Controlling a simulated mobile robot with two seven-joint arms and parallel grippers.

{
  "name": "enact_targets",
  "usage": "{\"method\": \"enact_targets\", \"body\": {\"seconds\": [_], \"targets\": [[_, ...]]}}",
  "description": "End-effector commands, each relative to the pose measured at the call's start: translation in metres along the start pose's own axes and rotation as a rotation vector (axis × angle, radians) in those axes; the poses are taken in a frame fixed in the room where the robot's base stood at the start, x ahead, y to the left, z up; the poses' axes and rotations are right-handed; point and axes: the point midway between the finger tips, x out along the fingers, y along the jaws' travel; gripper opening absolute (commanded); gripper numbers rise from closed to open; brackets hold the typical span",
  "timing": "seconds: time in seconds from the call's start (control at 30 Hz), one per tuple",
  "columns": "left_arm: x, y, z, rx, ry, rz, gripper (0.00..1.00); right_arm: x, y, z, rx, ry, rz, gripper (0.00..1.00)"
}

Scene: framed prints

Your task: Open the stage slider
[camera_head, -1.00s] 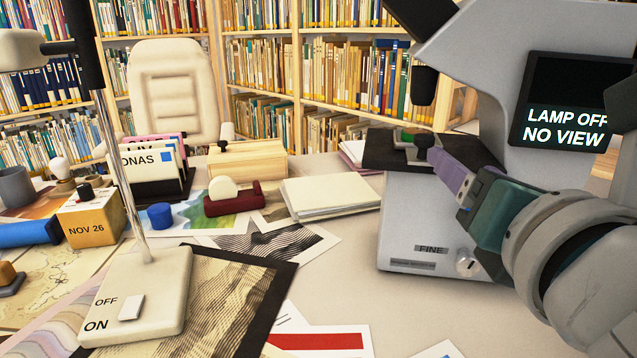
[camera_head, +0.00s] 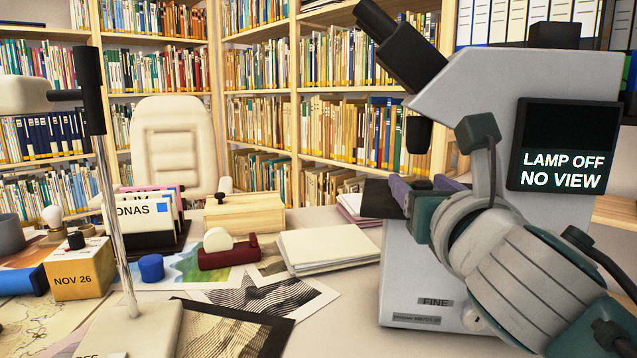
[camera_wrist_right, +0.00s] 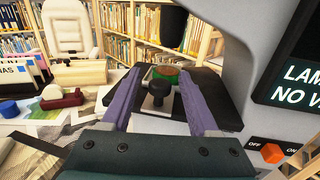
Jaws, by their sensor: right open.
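The grey microscope (camera_head: 400,270) stands at the right, with a black stage (camera_wrist_right: 222,100) under its dark objective (camera_wrist_right: 172,24). In the right wrist view, a black knob (camera_wrist_right: 160,88) on a light plate sits on the stage, apparently the slider's handle. A green and orange piece (camera_wrist_right: 165,73) lies behind it. My right gripper (camera_head: 418,188) is open. Its purple fingers (camera_wrist_right: 160,76) lie either side of the knob; whether they touch it I cannot tell. In the head view my arm hides the knob and most of the stage. My left gripper is not in view.
The microscope's screen (camera_head: 562,145) reads "LAMP OFF NO VIEW". An orange button (camera_wrist_right: 271,153) is on its body in the wrist view. A paper stack (camera_head: 330,250), a red stamp-like piece (camera_head: 228,258) and a desk lamp (camera_head: 122,210) stand to the left.

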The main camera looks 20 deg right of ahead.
Motion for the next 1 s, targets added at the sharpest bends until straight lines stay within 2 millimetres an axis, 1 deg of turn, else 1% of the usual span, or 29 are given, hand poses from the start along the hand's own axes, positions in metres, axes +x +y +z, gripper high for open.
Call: {"method": "enact_targets", "body": {"seconds": [0.17,0.27,0.7,1.0], "targets": [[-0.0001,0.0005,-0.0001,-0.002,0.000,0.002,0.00,0.0000,-0.0001,0.0000,0.000,0.000,0.000,0.61],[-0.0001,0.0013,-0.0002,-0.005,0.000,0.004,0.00,-0.0002,-0.0001,-0.0001,0.000,0.000,0.000,0.50],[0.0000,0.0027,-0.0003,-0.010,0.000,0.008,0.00,-0.0004,0.0000,-0.0002,0.000,0.001,0.000,0.01],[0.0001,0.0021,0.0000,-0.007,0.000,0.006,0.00,-0.0004,0.0000,-0.0002,0.000,0.001,0.000,0.00]]}}
